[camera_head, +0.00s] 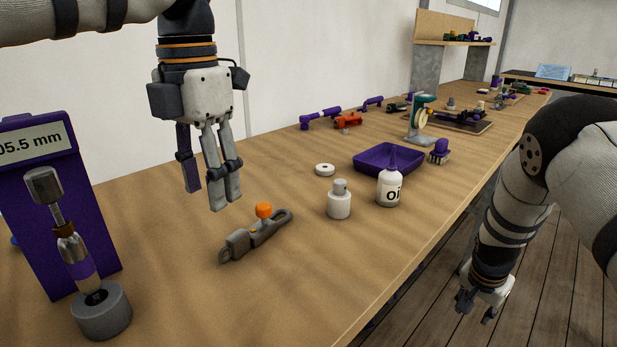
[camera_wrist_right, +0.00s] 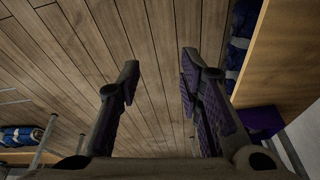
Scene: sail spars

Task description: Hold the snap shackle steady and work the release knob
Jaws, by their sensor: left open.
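The snap shackle (camera_head: 250,238) is a grey metal piece lying on the wooden bench, with one end toward the lower left. Its orange release knob (camera_head: 264,210) stands up from its upper side. My left gripper (camera_head: 211,200) points down above the bench, to the left of the shackle and apart from it, open and empty. My right gripper (camera_head: 475,307) hangs off the right side of the bench, over the floor. In the right wrist view its fingers (camera_wrist_right: 158,85) are spread with only floor between them, open and empty.
A gauge stand (camera_head: 60,200) marked "05.5 mm" is at the left. A grey cylinder (camera_head: 339,200), a white ring (camera_head: 325,169), an oil bottle (camera_head: 390,187) and a purple tray (camera_head: 366,163) stand beyond the shackle. The bench (camera_head: 300,285) is clear in front of it.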

